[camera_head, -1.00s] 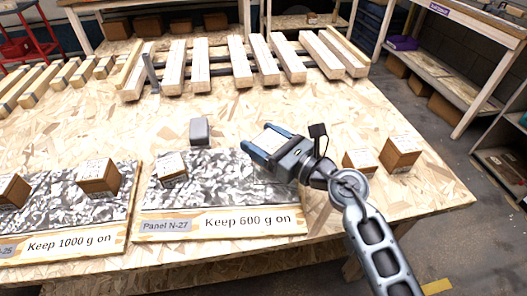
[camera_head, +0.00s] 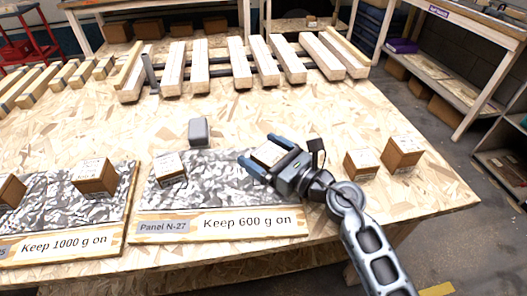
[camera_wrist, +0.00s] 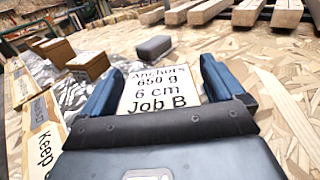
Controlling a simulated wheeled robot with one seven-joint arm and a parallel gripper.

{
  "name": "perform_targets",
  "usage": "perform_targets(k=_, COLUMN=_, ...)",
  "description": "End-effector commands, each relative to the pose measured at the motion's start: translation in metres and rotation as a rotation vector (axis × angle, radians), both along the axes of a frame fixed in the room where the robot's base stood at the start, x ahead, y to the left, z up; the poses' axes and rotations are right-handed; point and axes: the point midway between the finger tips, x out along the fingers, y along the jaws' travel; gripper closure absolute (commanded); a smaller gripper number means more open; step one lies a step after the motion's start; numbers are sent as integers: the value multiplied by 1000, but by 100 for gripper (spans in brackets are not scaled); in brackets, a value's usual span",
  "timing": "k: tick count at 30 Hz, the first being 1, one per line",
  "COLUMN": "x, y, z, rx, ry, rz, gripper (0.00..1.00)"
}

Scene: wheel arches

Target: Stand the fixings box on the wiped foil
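A box labelled "Anchors 650 g 6 cm Job B" (camera_wrist: 160,88) is between the two fingers of my gripper (camera_wrist: 162,82). Both fingers lie close along its sides, and its label faces up. In the head view, the box (camera_head: 268,153) and my gripper (camera_head: 269,157) are over the right end of the foil panel (camera_head: 215,180) marked "Panel N-27, Keep 600 g on". I cannot tell whether the box's underside touches the foil. A smaller carton (camera_head: 170,167) stands at that foil's left end.
A grey block (camera_head: 199,131) is behind the panel. Two cartons (camera_head: 361,164) (camera_head: 402,154) stand right of my gripper. Another foil panel (camera_head: 60,205), marked "Keep 1000 g on", carries cartons to the left. Timber lengths (camera_head: 238,65) lie at the back. The foil's middle is clear.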

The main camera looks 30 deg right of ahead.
Motion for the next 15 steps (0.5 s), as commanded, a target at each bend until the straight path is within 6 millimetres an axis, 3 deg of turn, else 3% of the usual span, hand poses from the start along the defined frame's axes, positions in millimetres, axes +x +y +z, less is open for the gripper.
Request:
perform_targets(k=9, x=0, y=0, z=5, rx=0, ry=-1, rz=0, gripper=4)
perform_targets(k=15, x=-28, y=-11, z=1, rx=0, ry=2, rz=-2, gripper=4)
